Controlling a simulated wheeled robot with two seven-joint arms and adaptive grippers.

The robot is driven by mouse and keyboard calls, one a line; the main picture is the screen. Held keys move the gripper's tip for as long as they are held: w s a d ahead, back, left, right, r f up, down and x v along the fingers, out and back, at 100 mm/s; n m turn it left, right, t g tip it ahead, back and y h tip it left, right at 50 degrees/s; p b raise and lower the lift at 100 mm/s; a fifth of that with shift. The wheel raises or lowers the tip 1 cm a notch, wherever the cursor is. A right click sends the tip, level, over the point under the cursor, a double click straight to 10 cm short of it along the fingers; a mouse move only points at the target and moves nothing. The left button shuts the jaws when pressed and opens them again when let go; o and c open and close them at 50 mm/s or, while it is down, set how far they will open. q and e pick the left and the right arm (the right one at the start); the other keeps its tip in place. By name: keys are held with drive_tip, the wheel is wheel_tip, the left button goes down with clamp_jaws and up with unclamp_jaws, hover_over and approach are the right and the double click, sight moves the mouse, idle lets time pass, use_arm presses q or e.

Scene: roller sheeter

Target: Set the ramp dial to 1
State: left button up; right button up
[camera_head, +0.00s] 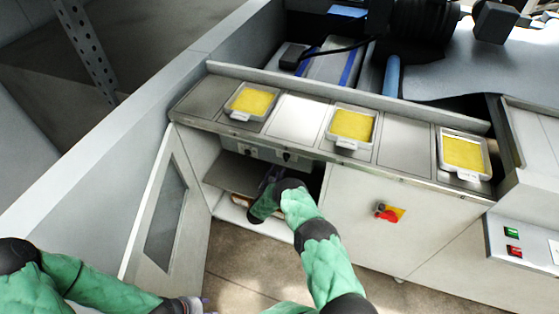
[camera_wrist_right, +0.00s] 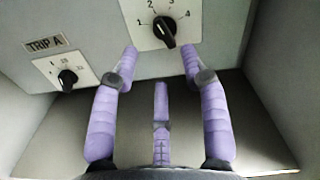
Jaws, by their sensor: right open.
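In the right wrist view, a white plate marked 1 to 4 carries a black dial (camera_wrist_right: 164,29), top centre. Its name label is out of frame, and I cannot tell for certain which number its pointer marks. A smaller dial (camera_wrist_right: 67,78) sits at left under the label TRIP A (camera_wrist_right: 45,44). My right gripper (camera_wrist_right: 160,56) is open and empty, its fingertips just below and either side of the numbered dial, apparently not gripping it. In the head view this gripper (camera_head: 269,178) is inside the open cabinet, partly hidden by my arm. My left gripper (camera_head: 203,301) barely shows at the bottom edge.
The cabinet door (camera_head: 160,212) stands open at left. A shelf (camera_head: 228,176) and side walls enclose my right gripper. A red and yellow switch (camera_head: 389,213) is on the panel to the right. Several yellow-filled trays (camera_head: 354,125) sit on the worktop above.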

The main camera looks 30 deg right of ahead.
sight(286, 157)
drive_tip(key=b+x, duration=0.2)
drive_tip(key=x, duration=0.6)
drive_tip(key=shift+w+d, duration=0.15)
drive_tip(key=shift+c, duration=0.3)
clamp_jaws()
